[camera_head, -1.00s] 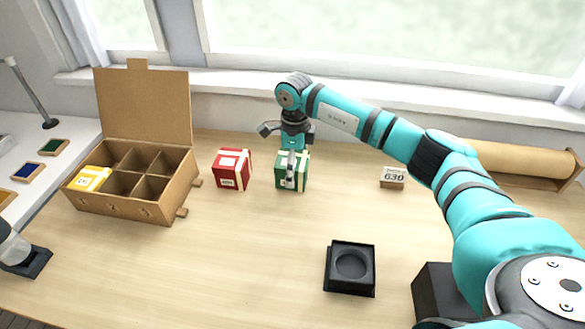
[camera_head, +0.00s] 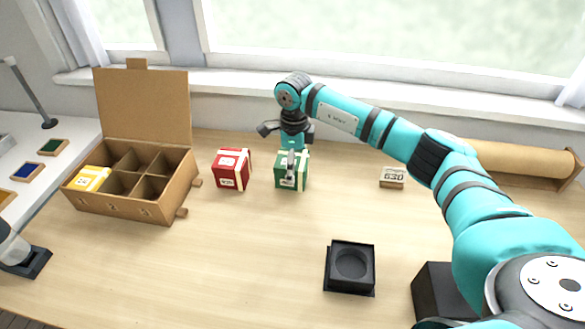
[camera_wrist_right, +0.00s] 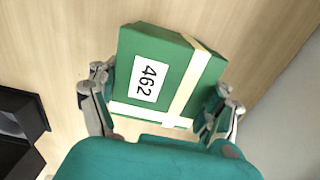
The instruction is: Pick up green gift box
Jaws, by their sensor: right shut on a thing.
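The green gift box (camera_head: 286,177) with a cream ribbon stands on the table right of the red box. In the right wrist view the green box (camera_wrist_right: 150,75) shows a white label reading 462. My right gripper (camera_head: 291,165) comes down over the green box from above. In the right wrist view its fingers (camera_wrist_right: 160,108) lie on both sides of the box, shut on it. Whether the box's underside touches the table is hard to tell. My left gripper does not show clearly in any view.
A red gift box (camera_head: 231,170) stands close left of the green one. An open cardboard crate (camera_head: 150,210) with compartments holds a yellow box (camera_head: 90,179). A black square holder (camera_head: 350,268) sits in front, a 630 sign (camera_head: 392,178) at right. The table's middle is clear.

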